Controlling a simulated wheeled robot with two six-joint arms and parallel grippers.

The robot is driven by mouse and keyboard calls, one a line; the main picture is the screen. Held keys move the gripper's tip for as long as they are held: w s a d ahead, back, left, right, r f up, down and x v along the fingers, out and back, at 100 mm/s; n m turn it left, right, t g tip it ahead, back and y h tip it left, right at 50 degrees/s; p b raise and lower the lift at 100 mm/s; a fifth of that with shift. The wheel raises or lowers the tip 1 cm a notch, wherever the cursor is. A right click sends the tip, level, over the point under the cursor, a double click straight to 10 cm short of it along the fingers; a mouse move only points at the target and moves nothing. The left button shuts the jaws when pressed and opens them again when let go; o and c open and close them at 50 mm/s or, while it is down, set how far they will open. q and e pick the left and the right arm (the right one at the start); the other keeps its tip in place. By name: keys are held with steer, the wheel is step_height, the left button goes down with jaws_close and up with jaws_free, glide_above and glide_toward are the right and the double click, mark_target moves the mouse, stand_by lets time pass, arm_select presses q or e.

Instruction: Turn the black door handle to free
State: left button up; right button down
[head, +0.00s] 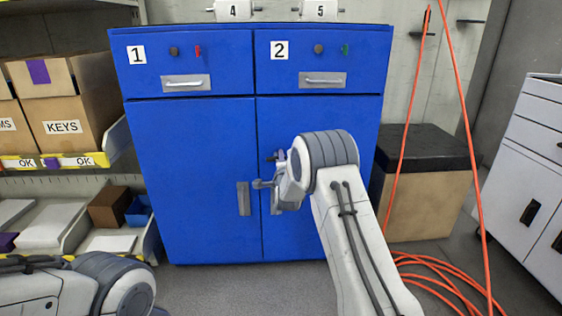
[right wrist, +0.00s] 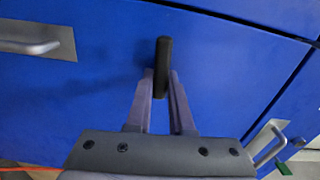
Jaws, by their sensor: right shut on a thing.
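The black door handle (right wrist: 163,52) stands out from the blue cabinet's right door, near the seam between the doors. My right gripper (right wrist: 162,76) has its two fingers closed on either side of it, gripping it near the fingertips. In the head view my right gripper (head: 277,160) is at the right door above its grey pull, largely covered by my wrist. Only a small dark bit of the handle shows there. My left gripper is out of view; part of my left arm shows at the lower left.
The blue cabinet (head: 190,190) has two drawers over two closed doors. Shelves with boxes (head: 75,105) stand at the left. A box with a black lid (head: 425,190) and orange cable (head: 440,270) are at the right. A white drawer unit (head: 530,170) stands far right.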

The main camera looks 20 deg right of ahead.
steer(key=shift+f+m, duration=0.1)
steer(key=shift+m, duration=0.5)
steer(key=c, duration=0.8)
jaws_free()
steer(key=p+v, duration=0.2)
steer(key=v, duration=0.8)
steer(key=shift+s+p, duration=0.25)
steer(key=shift+p, duration=0.1)
steer(key=shift+a, duration=0.1)
